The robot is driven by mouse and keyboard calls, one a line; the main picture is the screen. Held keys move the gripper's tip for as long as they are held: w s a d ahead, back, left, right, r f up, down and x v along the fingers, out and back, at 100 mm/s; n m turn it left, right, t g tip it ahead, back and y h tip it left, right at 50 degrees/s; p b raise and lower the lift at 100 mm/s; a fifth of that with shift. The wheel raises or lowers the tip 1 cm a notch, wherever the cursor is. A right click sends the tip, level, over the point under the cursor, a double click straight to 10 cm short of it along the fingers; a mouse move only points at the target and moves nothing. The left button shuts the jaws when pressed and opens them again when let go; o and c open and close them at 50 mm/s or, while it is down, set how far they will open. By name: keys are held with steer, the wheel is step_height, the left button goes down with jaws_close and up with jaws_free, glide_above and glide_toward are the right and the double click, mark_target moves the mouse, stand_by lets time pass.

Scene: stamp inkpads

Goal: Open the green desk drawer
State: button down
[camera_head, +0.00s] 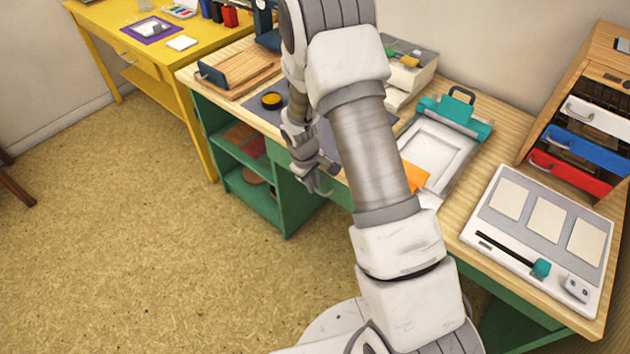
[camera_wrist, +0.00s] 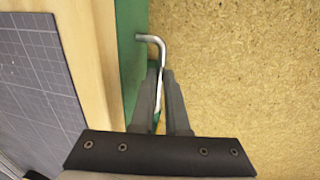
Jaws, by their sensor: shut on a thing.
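The green desk (camera_head: 288,212) has a wooden top and open shelves at its left. In the wrist view, the green drawer front (camera_wrist: 131,50) runs along the desk edge, with a silver bar handle (camera_wrist: 154,40) sticking out from it. My gripper (camera_wrist: 164,72) is shut on the handle, its fingers on either side of the bar. In the head view my gripper (camera_head: 322,182) is at the desk's front edge, and my arm hides much of the drawer front. I cannot tell from these views whether the drawer stands out from the desk.
On the desktop are a dark cutting mat (camera_wrist: 38,75), a yellow-topped round tin (camera_head: 271,100), a teal-clamped press (camera_head: 440,140) and a white tray board (camera_head: 540,235). A yellow desk (camera_head: 140,55) stands at the left. The floor in front is clear.

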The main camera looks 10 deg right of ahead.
steer(key=s+a+b, duration=0.2)
steer(key=s+a, duration=0.6)
steer(key=a, duration=0.3)
steer(key=s+a+b, duration=0.2)
steer(key=s+a, duration=0.6)
steer(key=a, duration=0.3)
steer(key=shift+s+a, duration=0.15)
steer(key=shift+a, duration=0.1)
steer(key=c, duration=1.2)
jaws_free()
steer(key=shift+r, duration=0.1)
step_height(320, 180, up, 17)
steer(key=s+a+p, duration=0.2)
steer(key=p, duration=0.2)
steer(key=shift+a, duration=0.3)
